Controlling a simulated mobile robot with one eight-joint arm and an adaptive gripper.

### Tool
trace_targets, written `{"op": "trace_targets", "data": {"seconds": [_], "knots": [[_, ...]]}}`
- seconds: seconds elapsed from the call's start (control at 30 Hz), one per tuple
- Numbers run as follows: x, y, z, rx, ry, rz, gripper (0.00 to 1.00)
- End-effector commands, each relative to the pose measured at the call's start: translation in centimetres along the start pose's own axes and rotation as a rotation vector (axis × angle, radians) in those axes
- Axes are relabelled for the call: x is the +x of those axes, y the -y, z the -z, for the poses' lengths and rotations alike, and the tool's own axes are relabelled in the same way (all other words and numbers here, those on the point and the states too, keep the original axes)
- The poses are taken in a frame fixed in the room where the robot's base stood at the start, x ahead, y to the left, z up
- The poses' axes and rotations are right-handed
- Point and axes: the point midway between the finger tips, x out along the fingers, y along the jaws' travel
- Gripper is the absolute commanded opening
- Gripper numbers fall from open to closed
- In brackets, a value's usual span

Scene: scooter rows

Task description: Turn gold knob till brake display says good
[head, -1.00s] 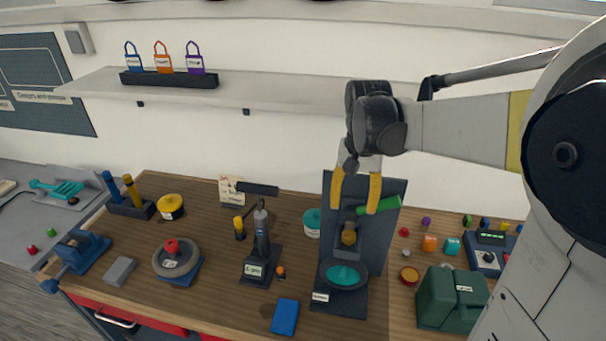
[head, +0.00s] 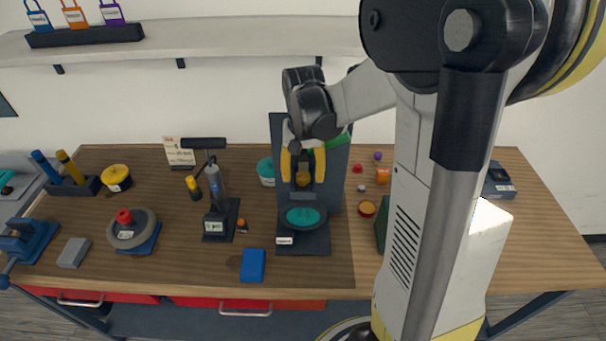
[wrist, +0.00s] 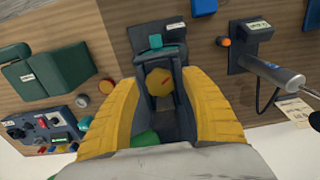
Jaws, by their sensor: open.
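The gold knob (wrist: 159,82) is a faceted block with a red mark, on the dark upright stand (head: 338,185). It also shows in the head view (head: 303,179), small and partly between the fingers. My gripper (wrist: 162,78) has yellow fingers, open, one on each side of the knob. Gaps show between the knob and both fingers in the wrist view. A teal disc (head: 302,217) sits on the stand's base below the knob. A green part (head: 320,158) is partly hidden behind my gripper. I cannot make out a readable brake display.
A hand pump (head: 214,190) and a blue block (head: 253,265) stand left of the stand. A dark green box (wrist: 52,62) and a control panel (wrist: 45,128) lie on its other side. My arm hides much of the right of the bench in the head view.

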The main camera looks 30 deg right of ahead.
Motion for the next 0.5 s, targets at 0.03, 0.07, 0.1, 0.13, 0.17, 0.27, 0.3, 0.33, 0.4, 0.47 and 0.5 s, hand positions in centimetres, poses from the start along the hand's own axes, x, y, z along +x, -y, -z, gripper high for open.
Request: {"op": "trace_targets", "data": {"seconds": [0.03, 0.07, 0.1, 0.13, 0.17, 0.27, 0.3, 0.33, 0.4, 0.47, 0.5], "knots": [[-0.02, 0.00, 0.00, 0.000, 0.000, 0.000, 0.55], [-0.03, 0.00, 0.00, 0.000, 0.000, 0.000, 0.55], [-0.03, 0.00, 0.00, 0.000, 0.000, 0.000, 0.44], [-0.03, 0.00, 0.00, 0.000, 0.000, 0.000, 0.35], [-0.04, 0.00, 0.00, 0.000, 0.000, 0.000, 0.26], [-0.04, 0.00, 0.00, 0.000, 0.000, 0.000, 0.01], [-0.04, 0.00, 0.00, 0.000, 0.000, 0.000, 0.01], [-0.04, 0.00, 0.00, 0.000, 0.000, 0.000, 0.01], [-0.05, 0.00, 0.01, 0.000, 0.000, 0.000, 0.01], [-0.04, 0.00, 0.01, 0.001, 0.000, 0.000, 0.01], [-0.04, 0.00, 0.01, 0.004, 0.000, 0.000, 0.01]]}}
